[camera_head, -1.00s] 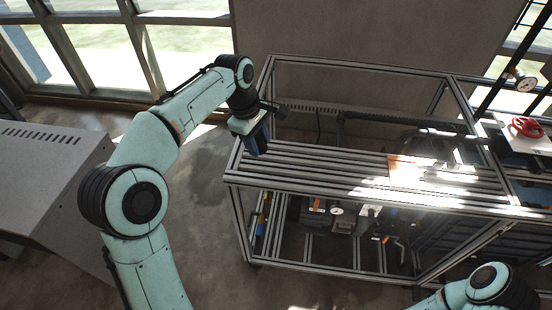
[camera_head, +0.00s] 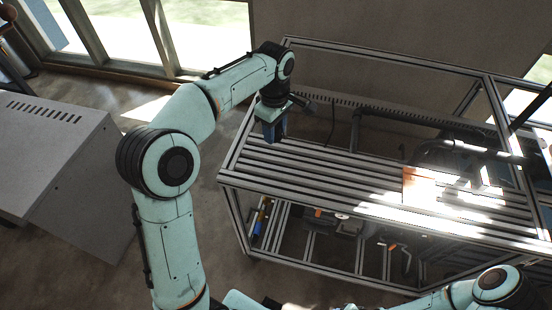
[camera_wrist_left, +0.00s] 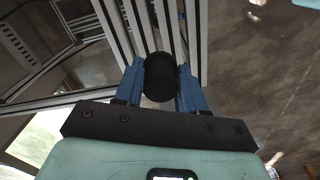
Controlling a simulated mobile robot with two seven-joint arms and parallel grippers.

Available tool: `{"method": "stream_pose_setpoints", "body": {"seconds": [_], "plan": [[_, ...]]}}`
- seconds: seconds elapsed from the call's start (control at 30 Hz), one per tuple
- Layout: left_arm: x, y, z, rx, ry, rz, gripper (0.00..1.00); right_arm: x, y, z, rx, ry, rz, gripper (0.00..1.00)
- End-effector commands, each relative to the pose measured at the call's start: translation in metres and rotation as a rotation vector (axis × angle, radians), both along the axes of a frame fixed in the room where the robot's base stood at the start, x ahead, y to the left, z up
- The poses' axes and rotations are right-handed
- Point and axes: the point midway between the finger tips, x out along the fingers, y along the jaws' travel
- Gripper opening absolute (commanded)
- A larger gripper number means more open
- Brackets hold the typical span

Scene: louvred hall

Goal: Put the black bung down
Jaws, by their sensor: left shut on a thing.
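The black bung (camera_wrist_left: 160,78) shows in the left wrist view as a dark cylinder between the two blue fingers of my left gripper (camera_wrist_left: 161,84). The gripper is shut on it. In the head view my left gripper (camera_head: 276,131) points down over the left end of the slatted bench top (camera_head: 290,172). The bung cannot be made out there. I cannot tell whether the bung touches the slats. My right arm shows at the lower right of the head view, but its gripper is not in view.
An orange-brown flat piece (camera_head: 420,187) lies in bright sunlight on the right part of the bench top. Metal frame posts and a top rail (camera_head: 400,58) surround the bench. A grey cabinet (camera_head: 50,165) stands at the left. The left half of the slats looks clear.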

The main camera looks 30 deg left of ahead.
Motion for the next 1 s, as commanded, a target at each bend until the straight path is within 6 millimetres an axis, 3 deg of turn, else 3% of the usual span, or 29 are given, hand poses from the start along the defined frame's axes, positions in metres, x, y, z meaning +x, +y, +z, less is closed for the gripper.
{"method": "stream_pose_setpoints", "body": {"seconds": [0.03, 0.2, 0.47, 0.7, 1.0], "plan": [[-0.002, 0.000, -0.019, 0.000, 0.008, -0.001, 0.00, -0.006, 0.000, -0.006, 0.000, 0.007, 0.000, 0.43], [-0.001, 0.000, -0.055, 0.001, 0.004, -0.001, 0.00, -0.011, 0.000, -0.013, 0.000, 0.012, 0.000, 0.43], [0.001, 0.000, -0.077, -0.001, 0.001, -0.001, 0.00, -0.013, 0.000, -0.015, 0.000, 0.015, 0.000, 0.43], [0.000, 0.000, -0.118, 0.000, 0.003, -0.002, 0.00, -0.018, 0.000, -0.021, 0.000, 0.020, 0.000, 0.43], [0.001, 0.000, -0.127, 0.000, -0.002, -0.001, 0.00, -0.018, 0.000, -0.022, 0.000, 0.020, 0.000, 0.43]]}}
